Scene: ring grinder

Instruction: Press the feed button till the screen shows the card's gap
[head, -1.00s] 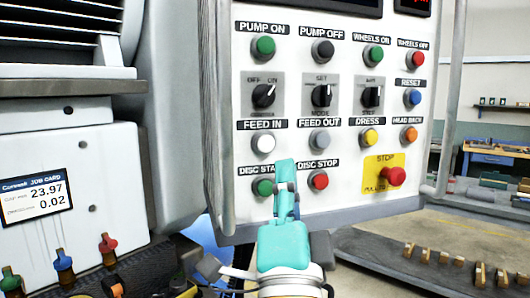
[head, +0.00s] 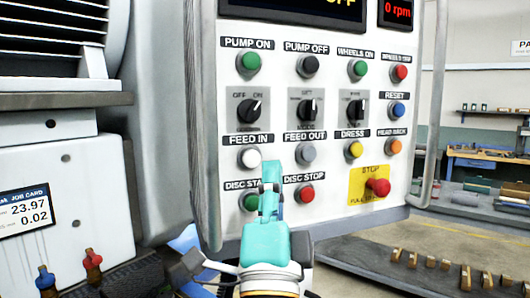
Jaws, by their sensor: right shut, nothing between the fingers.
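The white FEED IN button (head: 250,159) and the grey FEED OUT button (head: 305,154) sit side by side on the control panel. My right gripper (head: 271,168) is shut and empty, its teal fingers pointing up at the panel. Its tip shows between these buttons, just right of FEED IN; I cannot tell whether it touches the panel. The screen (head: 290,10) is cut off at the top; only the lower part of yellow "OFF" lettering shows. The job card (head: 25,212) at the left reads 23.97 and 0.02, its left side cut off. My left gripper is not in view.
The green DISC START button (head: 250,202) is partly behind the fingers, with red DISC STOP (head: 305,194) beside them. A red STOP knob (head: 378,187) is at lower right. A small display (head: 397,11) reads 0 rpm. A metal handle (head: 434,110) runs along the panel's right edge.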

